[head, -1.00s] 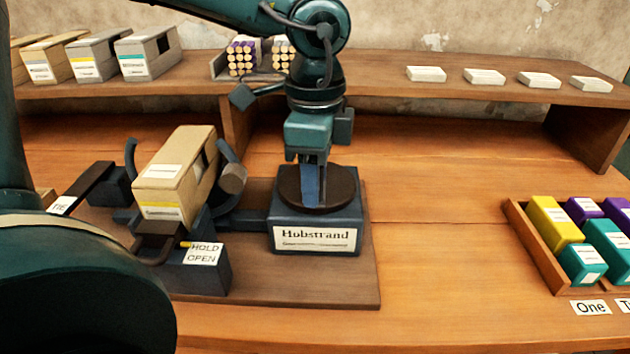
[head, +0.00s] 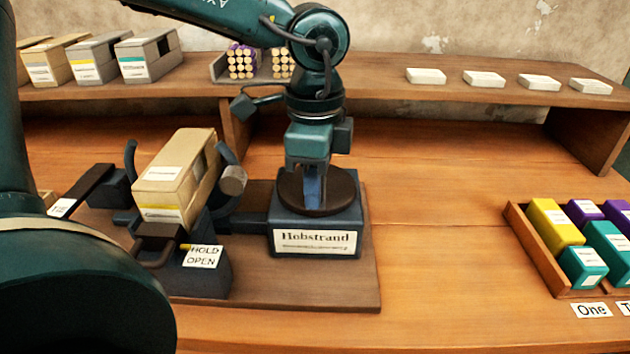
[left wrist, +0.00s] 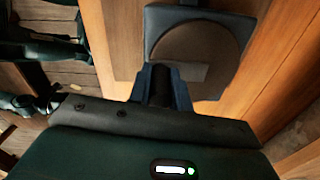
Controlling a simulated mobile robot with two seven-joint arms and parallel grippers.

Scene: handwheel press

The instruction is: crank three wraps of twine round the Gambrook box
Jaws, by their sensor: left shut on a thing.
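A tan box (head: 178,172) with a white label and a yellow stripe sits tilted in a dark cradle on the press. Its label is too small to read. To its right stands a dark blue block labelled Hobstrand (head: 315,241), topped by a round dark brown handwheel (head: 342,190). My left gripper (head: 313,188) points down over the wheel and is shut on its handle, which the fingers mostly hide. The left wrist view also shows the wheel (left wrist: 205,45) just beyond the fingers (left wrist: 162,88). My right gripper is not in view.
A block tagged HOLD OPEN (head: 207,275) with a dark lever stands before the box. Several boxes (head: 147,58) and bundled rolls (head: 242,62) stand on the back shelf. A wooden tray (head: 527,240) of coloured blocks lies at right. The table between is clear.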

